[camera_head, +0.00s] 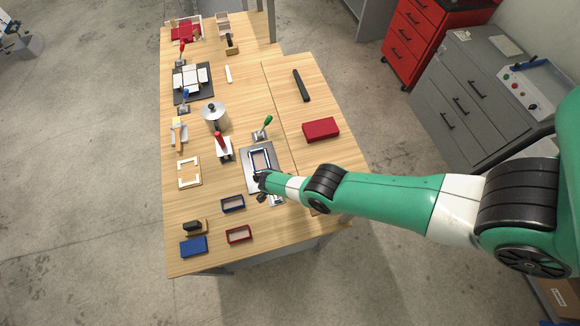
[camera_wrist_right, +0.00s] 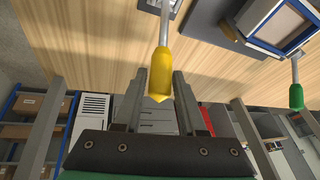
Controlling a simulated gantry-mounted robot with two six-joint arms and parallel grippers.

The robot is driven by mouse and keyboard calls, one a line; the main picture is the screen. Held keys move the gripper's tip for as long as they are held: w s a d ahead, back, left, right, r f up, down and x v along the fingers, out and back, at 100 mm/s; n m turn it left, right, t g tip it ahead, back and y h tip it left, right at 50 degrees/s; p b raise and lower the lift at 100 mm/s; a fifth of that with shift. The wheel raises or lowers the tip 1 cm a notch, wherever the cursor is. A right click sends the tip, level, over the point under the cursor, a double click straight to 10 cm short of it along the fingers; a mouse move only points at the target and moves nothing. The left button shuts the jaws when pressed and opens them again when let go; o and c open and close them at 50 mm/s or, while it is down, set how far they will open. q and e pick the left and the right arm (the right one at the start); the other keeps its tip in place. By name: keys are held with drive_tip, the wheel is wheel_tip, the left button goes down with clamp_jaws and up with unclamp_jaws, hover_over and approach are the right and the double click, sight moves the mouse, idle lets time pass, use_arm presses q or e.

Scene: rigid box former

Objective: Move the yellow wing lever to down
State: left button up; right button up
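The yellow wing lever (camera_wrist_right: 161,72) is in the right wrist view, with its grey shaft running up to a metal bracket (camera_wrist_right: 158,5) on the wooden table. Its knob lies between the two grey fingers of my right gripper (camera_wrist_right: 160,88). The fingers stand apart, one on each side of the knob; whether they touch it is unclear. In the head view my right gripper (camera_head: 262,188) is at the near edge of the dark plate (camera_head: 248,184), and it hides the yellow lever. My left gripper is not in view.
The green lever (camera_head: 267,121) stands at the plate's far side. A blue frame (camera_head: 262,159) lies on the plate.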

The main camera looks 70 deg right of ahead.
clamp_jaws()
idle(1.1)
